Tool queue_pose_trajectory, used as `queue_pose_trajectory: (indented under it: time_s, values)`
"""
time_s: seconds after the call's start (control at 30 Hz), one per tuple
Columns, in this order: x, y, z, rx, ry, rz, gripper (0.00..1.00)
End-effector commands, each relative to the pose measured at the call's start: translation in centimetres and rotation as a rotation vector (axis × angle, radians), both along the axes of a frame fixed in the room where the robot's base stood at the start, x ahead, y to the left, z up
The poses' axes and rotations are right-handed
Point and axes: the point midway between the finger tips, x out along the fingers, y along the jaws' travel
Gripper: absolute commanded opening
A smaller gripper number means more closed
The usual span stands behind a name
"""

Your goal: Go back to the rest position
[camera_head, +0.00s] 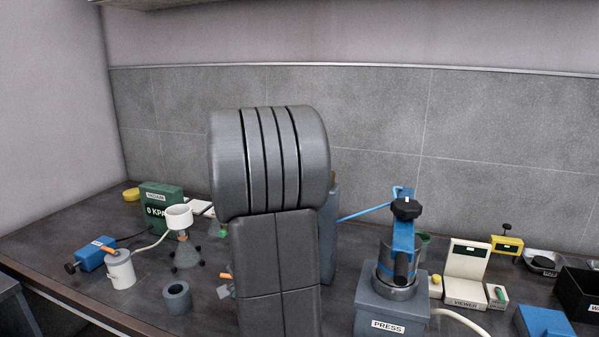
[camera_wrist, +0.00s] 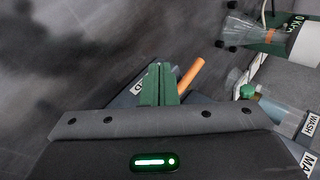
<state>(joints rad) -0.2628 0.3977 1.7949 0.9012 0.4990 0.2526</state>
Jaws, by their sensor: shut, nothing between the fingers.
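My gripper (camera_wrist: 158,88) shows in the wrist view with its two green fingers together and nothing between them. An orange handle (camera_wrist: 190,75) lies just right of the fingertips, beside a partly hidden blue-grey labelled thing. I cannot tell whether the fingers touch either. In the head view my own grey arm fills the middle and hides the gripper.
A green gauge box (camera_head: 160,200), a white funnel on a flask (camera_head: 186,250), a blue pump (camera_head: 94,254) and a white jug (camera_head: 120,270) stand left. The grey press (camera_head: 390,308), a viewer (camera_head: 466,270) and a black bin (camera_head: 580,292) stand right. Grey wall tiles (camera_head: 380,120) rise behind.

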Motion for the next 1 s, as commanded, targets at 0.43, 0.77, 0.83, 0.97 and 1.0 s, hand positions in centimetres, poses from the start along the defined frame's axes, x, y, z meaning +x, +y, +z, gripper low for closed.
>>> queue_pose_trajectory:
  time_s: [0.43,0.77,0.83,0.97,1.0]
  values:
    - [0.2,-1.7,-0.1,0.000,0.000,0.271,0.00]
    - [0.2,-2.1,0.0,0.000,0.000,0.351,0.00]
    - [0.2,-2.1,0.0,0.000,0.000,0.352,0.00]
    - [0.2,-2.1,0.0,0.000,0.000,0.351,0.00]
    - [0.2,-2.1,0.0,0.000,0.000,0.351,0.00]
